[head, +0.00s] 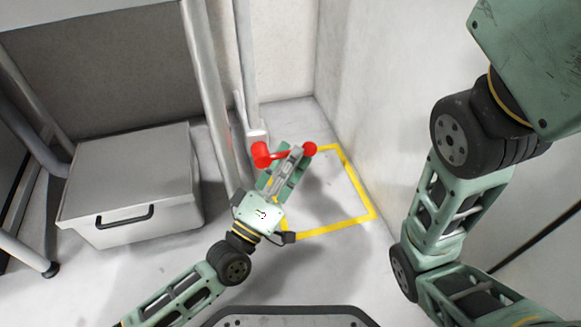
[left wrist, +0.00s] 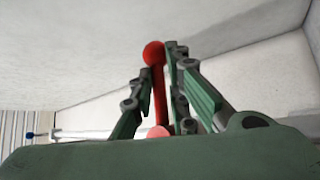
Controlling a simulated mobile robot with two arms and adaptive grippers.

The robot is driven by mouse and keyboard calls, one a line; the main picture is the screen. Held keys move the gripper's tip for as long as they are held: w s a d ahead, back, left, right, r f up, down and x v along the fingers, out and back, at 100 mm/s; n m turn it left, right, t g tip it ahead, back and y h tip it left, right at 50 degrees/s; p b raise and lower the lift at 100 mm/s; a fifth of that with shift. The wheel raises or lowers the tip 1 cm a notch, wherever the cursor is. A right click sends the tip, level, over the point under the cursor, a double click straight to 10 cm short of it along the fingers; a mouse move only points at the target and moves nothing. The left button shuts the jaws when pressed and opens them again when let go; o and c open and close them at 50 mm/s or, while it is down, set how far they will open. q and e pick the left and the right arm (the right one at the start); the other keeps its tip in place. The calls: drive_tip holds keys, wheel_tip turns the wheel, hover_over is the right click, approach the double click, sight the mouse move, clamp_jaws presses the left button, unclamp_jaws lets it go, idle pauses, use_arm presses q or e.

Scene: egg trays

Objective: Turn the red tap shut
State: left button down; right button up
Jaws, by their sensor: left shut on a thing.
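The red tap (head: 262,154) has a round hub at its left and a lever ending in a red ball (head: 309,149) at its right. The lever lies roughly sideways in the head view. My left gripper (head: 291,160) is at the tap with its fingers around the lever, shut on it. In the left wrist view the red lever (left wrist: 159,100) runs between the two fingers (left wrist: 158,90), with the ball beyond the fingertips. The fingers hide part of the lever in the head view. My right arm shows at the right, but its gripper is out of view.
A yellow square outline (head: 330,229) marks the floor by the tap, close to the right wall (head: 385,100). A grey lidded box (head: 130,175) with a black handle stands at the left. Metal posts (head: 212,95) rise just left of the tap.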

use_arm(q)
drive_tip(key=shift+w+d+r, duration=0.1)
drive_tip(key=shift+d+r, duration=0.1)
drive_tip(key=shift+r, duration=0.05)
drive_tip(key=c, duration=2)
unclamp_jaws()
drive_tip(key=shift+o, duration=1.2)
drive_tip(key=shift+d, duration=0.25)
drive_tip(key=shift+a+f, duration=0.15)
drive_tip(key=v, duration=1.1)
drive_tip(key=shift+s+a+f, duration=0.2)
drive_tip(key=shift+s, duration=0.1)
